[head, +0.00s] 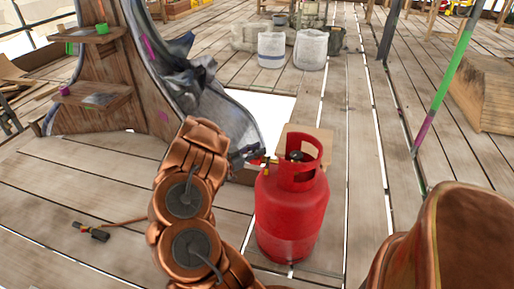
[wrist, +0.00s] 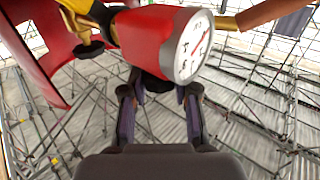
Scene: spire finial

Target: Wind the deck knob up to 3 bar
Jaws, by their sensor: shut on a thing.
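A red gas cylinder (head: 290,212) with an open collar stands upright on the plank deck. At its left shoulder is a small red regulator (head: 257,161), largely hidden by my gripper (head: 243,155). In the wrist view the regulator's red body (wrist: 140,32) carries a round white gauge (wrist: 192,46), its dial too small and oblique to read surely. Below the body a black knob (wrist: 156,83) sits between the fingertips of my gripper (wrist: 158,97), which is shut on it. The knob is mostly hidden by the red body.
Brass valve parts (wrist: 86,10) and an orange-brown hose (wrist: 255,12) flank the regulator. A torch (head: 92,232) lies on the deck at left. A deck opening lies behind the cylinder. A wooden stand (head: 112,75) is at back left, white sacks (head: 310,50) farther back.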

